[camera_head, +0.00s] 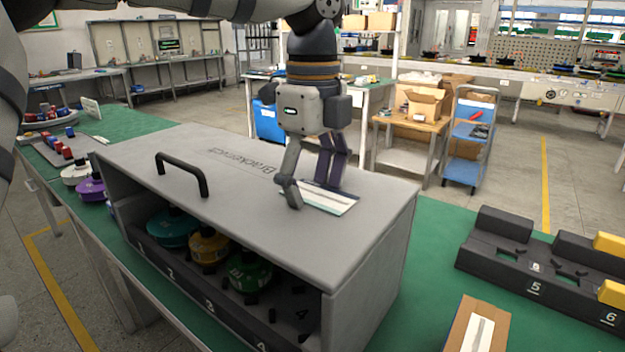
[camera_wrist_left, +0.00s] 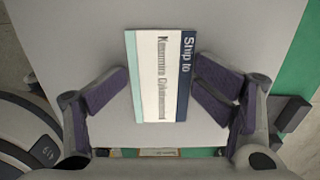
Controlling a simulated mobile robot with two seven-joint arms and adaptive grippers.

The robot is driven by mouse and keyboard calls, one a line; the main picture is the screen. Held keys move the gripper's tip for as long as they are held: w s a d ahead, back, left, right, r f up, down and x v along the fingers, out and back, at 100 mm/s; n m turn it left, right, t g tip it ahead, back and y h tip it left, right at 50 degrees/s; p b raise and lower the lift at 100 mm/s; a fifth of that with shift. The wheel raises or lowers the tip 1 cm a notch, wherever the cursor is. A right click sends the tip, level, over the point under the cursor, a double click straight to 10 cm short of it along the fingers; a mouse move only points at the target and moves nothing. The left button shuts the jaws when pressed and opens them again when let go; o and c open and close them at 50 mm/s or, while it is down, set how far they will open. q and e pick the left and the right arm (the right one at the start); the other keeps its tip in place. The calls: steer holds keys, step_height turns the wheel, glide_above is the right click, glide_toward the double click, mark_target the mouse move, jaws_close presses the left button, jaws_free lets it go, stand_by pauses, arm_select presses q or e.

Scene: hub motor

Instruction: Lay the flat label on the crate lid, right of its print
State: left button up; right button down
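The flat label (camera_head: 328,198) is a pale card with a dark blue band reading "Ship to" and a light green edge; it also shows in the left wrist view (camera_wrist_left: 160,75). It is at the top of the grey crate lid (camera_head: 255,215), to the right of the dark print (camera_head: 240,162), and looks parallel to the lid. Any small gap beneath it cannot be told. My left gripper (camera_head: 312,196) points down over it. My right gripper is not in view.
A black handle (camera_head: 182,172) stands up at the lid's left. Coloured hub motors (camera_head: 208,245) sit in the open crate front below. A black numbered fixture (camera_head: 540,270) and a cardboard-coloured box (camera_head: 462,325) lie to the right on the green bench top (camera_head: 430,240).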

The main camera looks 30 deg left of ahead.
mark_target(313, 192)
arm_select(q)
step_height(313, 192, up, 14)
steer(key=shift+f, duration=0.25)
stand_by(0.3)
